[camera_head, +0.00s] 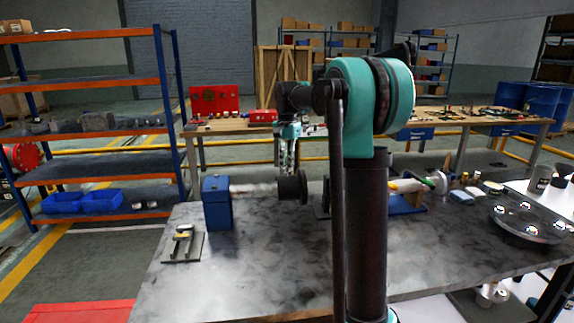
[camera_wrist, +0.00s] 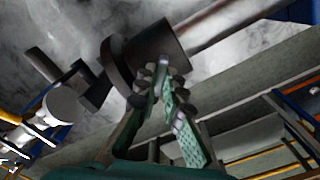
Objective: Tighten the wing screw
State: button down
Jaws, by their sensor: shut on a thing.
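A dark round flanged hub (camera_head: 292,188) sits on a pale horizontal shaft (camera_head: 254,189) above the workbench. The shaft runs left to a blue block (camera_head: 217,205). The hub (camera_wrist: 158,48) fills the upper middle of the wrist view, with the shaft (camera_wrist: 225,18) running to the upper right. My gripper (camera_head: 286,172) points down at the hub from above. In the wrist view its fingertips (camera_wrist: 161,76) close together against the hub. They are shut on the wing screw, which they hide almost wholly; its turn angle cannot be told.
The grey workbench (camera_head: 265,265) has clear room in front. A small plate with clamps (camera_head: 183,245) lies at its left. A white-and-green part on a blue stand (camera_head: 405,195) is to the right. A round metal plate (camera_head: 530,225) lies at far right. My arm column hides part of the bench.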

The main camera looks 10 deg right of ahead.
jog(key=shift+m, duration=0.4)
jog(key=m, duration=0.3)
jog(key=shift+m, duration=2.6)
jog(key=c, duration=1.6)
grip_release()
jog(key=shift+c, duration=0.2)
notch_tip(320, 180, up, 12)
jog(key=shift+s, duration=0.1)
